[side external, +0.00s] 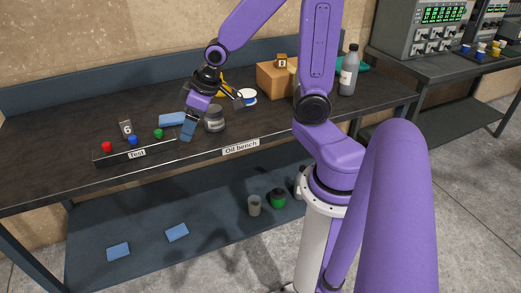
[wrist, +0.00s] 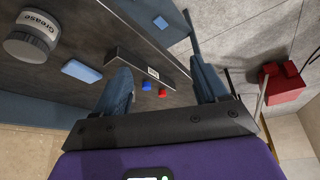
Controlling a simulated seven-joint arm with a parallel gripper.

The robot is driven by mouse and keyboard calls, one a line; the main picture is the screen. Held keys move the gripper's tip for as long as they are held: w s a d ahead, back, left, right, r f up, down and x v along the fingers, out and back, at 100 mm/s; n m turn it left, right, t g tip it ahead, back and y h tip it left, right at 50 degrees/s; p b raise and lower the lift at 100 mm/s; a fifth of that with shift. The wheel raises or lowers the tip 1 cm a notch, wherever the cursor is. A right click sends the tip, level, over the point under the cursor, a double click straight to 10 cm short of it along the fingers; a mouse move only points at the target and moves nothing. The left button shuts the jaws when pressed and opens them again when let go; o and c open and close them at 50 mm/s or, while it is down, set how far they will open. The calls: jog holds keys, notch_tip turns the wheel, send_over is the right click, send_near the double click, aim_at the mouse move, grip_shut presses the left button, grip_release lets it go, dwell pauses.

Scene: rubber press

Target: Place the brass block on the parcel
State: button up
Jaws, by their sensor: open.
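A small brown block with a white letter label, which looks like the brass block (side external: 281,61), sits on top of the cardboard parcel (side external: 274,80) at the back of the bench. My gripper (side external: 187,135) is well to the left of them, low over the front part of the bench. In the wrist view my gripper (wrist: 161,70) is open, its two blue fingers wide apart with nothing held between them. The block and the parcel are out of the wrist view.
A grease jar (side external: 214,119) stands just right of my gripper. A blue sponge-like pad (side external: 172,119) and the Test panel (side external: 136,152) with coloured buttons are at left, with a grey block (side external: 126,129) behind. A grey bottle (side external: 348,72) stands right of the parcel.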

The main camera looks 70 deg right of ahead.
jog(key=s+a+r+n+g, duration=0.1)
jog(key=s+a+n+g, duration=0.1)
jog(key=s, duration=0.8)
jog(key=s+a+r+n+g+h, duration=0.1)
jog(key=s+a+n+g, duration=0.1)
jog(key=s+a+n, duration=0.2)
jog(key=s+n, duration=0.3)
jog(key=s, duration=0.4)
jog(key=shift+a+g, duration=0.25)
jog(key=shift+g, duration=0.05)
